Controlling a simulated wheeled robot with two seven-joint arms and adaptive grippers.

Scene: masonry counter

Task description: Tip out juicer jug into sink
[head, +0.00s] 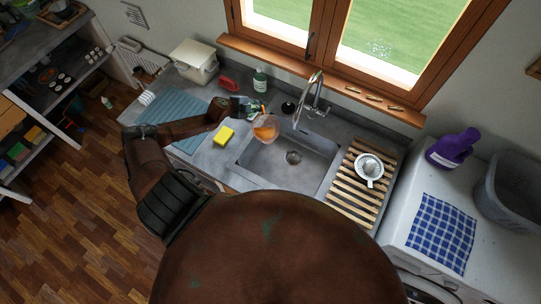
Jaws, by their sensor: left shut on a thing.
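The juicer jug (266,130) is a clear vessel with orange juice in it. It is over the back left corner of the sink (310,171) and looks tilted. My left gripper (251,111) is at the jug's upper left side and is shut on it; the fingers are small and partly hidden. The grey sink basin is empty apart from its round drain (293,157). I cannot see any juice stream leaving the jug. My right gripper is not in view.
A tall tap (312,98) stands behind the sink. A yellow sponge (223,135) lies left of the basin, near a blue drying mat (173,118). A green bottle (260,80) stands behind. A strainer (369,168) lies on the wooden slatted rack (348,195) at right.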

